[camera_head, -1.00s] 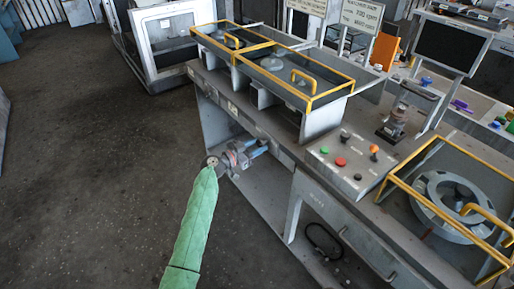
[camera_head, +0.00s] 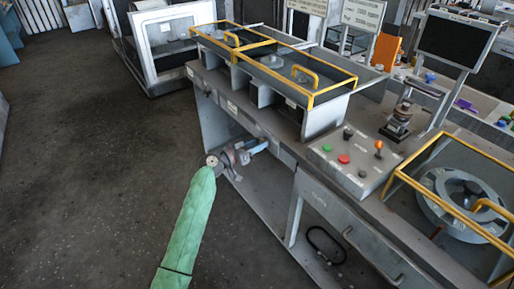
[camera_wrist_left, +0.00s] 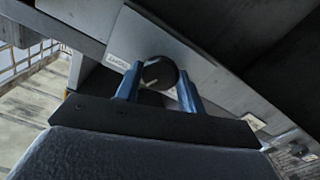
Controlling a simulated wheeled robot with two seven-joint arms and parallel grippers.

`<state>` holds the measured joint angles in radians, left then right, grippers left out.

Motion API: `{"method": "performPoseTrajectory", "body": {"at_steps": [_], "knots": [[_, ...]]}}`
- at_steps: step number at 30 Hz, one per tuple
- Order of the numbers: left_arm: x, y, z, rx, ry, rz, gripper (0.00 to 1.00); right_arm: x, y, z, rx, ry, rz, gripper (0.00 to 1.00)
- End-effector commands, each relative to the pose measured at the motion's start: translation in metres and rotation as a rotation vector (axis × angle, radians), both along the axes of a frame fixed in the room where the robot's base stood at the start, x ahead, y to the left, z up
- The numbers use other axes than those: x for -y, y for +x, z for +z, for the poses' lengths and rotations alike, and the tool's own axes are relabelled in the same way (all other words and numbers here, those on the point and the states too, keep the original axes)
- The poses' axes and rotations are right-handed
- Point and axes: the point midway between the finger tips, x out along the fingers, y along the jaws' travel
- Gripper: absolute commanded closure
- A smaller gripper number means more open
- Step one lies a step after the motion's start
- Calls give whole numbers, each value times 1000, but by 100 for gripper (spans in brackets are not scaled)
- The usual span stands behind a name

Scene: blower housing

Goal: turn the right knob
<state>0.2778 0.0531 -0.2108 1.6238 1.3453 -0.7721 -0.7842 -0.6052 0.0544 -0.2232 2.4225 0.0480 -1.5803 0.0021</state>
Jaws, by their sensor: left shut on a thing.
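A dark round knob (camera_wrist_left: 158,73) with a pale line on its face sits on the grey front panel (camera_wrist_left: 190,55) in the left wrist view. The two blue fingers of my left gripper (camera_wrist_left: 160,78) are on either side of it, shut on it. In the head view my left gripper (camera_head: 262,146) reaches from my green-sleeved arm to the front face of the workbench (camera_head: 283,155). The knob is hidden there. My right gripper is not in view.
A sloped control panel (camera_head: 333,165) with coloured buttons stands right of the gripper. Yellow-framed covers (camera_head: 310,93) top the bench. An open lower shelf (camera_head: 262,205) lies below. The floor (camera_head: 90,170) at left is clear.

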Motion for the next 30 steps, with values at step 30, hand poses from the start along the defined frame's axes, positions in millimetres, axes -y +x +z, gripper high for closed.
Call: {"method": "performPoseTrajectory", "body": {"at_steps": [30], "knots": [[-1, 1, 0, -340, -248, 1, 84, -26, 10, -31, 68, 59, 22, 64]]}}
